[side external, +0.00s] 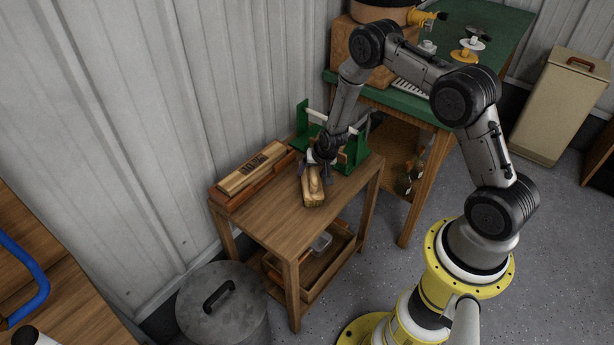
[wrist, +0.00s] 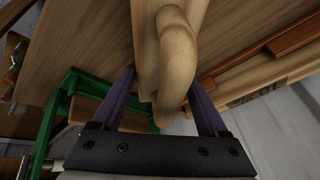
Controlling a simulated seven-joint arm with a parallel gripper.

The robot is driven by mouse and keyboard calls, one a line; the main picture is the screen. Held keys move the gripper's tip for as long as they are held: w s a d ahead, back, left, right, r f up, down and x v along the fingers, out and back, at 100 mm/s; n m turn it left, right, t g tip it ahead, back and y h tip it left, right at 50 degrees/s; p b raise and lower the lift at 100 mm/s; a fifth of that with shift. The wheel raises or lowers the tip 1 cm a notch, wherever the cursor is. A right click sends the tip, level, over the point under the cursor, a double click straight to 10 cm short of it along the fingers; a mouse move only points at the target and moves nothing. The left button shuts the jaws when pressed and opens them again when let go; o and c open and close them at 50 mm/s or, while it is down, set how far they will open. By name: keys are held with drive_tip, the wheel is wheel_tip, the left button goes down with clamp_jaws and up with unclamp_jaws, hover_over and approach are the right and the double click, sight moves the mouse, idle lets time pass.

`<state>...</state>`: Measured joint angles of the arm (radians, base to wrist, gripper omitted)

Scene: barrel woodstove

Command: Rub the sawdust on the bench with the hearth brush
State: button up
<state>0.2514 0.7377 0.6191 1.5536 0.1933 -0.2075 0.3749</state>
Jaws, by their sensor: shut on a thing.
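The hearth brush (side external: 313,192) is a pale wooden block with a raised, curved handle. It lies over the wooden bench (side external: 265,215); I cannot tell if its underside touches the top. My gripper (side external: 318,165) is above the brush's far end, shut on it. In the wrist view, the purple fingers of my gripper (wrist: 163,92) stand on both sides of the brush (wrist: 178,50), near the end of its curved handle. I cannot make out any sawdust on the bench top in either view; the brush and gripper hide part of it.
A long wooden piece in a reddish holder (side external: 252,172) lies along the bench's wall side. A green frame (side external: 355,152) stands at the bench's far end. A lidded metal bin (side external: 222,305) stands near the front leg. The bench's near end is clear.

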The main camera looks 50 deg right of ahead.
drive_tip(key=d, duration=0.3)
drive_tip(key=shift+d, duration=0.15)
drive_tip(key=shift+s+d, duration=0.1)
drive_tip(key=shift+s, duration=0.8)
drive_tip(key=shift+a, duration=5.9)
drive_tip(key=shift+a+r, duration=0.1)
drive_tip(key=shift+a, duration=0.1)
drive_tip(key=shift+d+r, duration=0.1)
drive_tip(key=shift+r, duration=3.9)
